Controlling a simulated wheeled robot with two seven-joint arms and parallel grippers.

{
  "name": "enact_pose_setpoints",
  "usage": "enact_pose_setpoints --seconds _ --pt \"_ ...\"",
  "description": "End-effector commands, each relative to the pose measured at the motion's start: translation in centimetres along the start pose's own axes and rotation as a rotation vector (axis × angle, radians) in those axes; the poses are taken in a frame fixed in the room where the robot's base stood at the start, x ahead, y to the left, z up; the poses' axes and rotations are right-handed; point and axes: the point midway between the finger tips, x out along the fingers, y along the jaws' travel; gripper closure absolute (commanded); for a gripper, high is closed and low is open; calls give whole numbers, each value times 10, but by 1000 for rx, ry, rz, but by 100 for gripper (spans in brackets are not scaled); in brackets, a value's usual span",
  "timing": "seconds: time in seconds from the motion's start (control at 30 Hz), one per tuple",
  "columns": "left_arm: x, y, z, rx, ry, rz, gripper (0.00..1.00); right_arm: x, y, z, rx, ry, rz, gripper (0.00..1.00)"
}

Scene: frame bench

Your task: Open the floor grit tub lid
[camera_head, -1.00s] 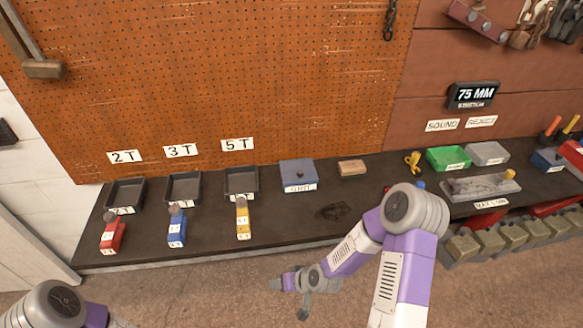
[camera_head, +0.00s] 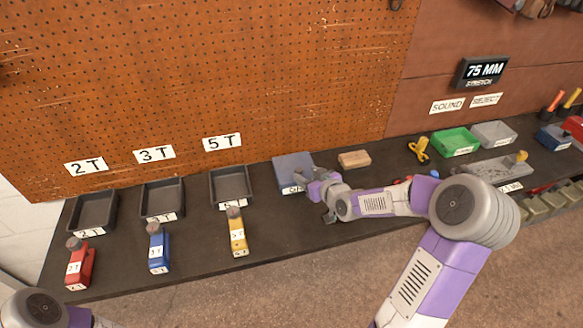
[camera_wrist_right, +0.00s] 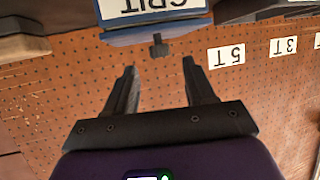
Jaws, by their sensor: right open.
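The grit tub (camera_head: 291,165) is a blue-grey box with a flat lid and a white label at its front. It stands on the dark bench, and its lid looks shut. In the right wrist view the tub (camera_wrist_right: 160,38) appears upside down at the top, with a white GRIT label (camera_wrist_right: 150,7) and a small dark tab (camera_wrist_right: 158,46). My right gripper (camera_head: 307,177) is at the tub's front right in the head view and partly hides the label. In the wrist view its fingers (camera_wrist_right: 159,66) are open and empty, short of the tab, which sits between their lines. My left gripper is out of view.
Black trays (camera_head: 230,184) with red, blue and yellow blocks (camera_head: 237,235) in front stand to the left. A tan wooden block (camera_head: 354,159), a yellow tool (camera_head: 418,149) and a green bin (camera_head: 454,141) are to the right. The orange pegboard (camera_head: 200,80) rises behind.

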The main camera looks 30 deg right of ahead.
Motion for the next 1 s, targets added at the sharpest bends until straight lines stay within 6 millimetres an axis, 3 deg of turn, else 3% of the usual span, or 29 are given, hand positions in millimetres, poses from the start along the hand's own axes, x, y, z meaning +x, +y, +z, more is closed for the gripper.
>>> enact_pose_setpoints --seconds 0.4,0.8,1.0 --pt "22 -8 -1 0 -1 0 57 61 -1 1 3 -1 -3 46" --pt "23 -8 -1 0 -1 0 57 69 -1 0 2 -3 -1 46" --pt "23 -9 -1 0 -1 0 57 69 -1 0 2 -2 -1 76"
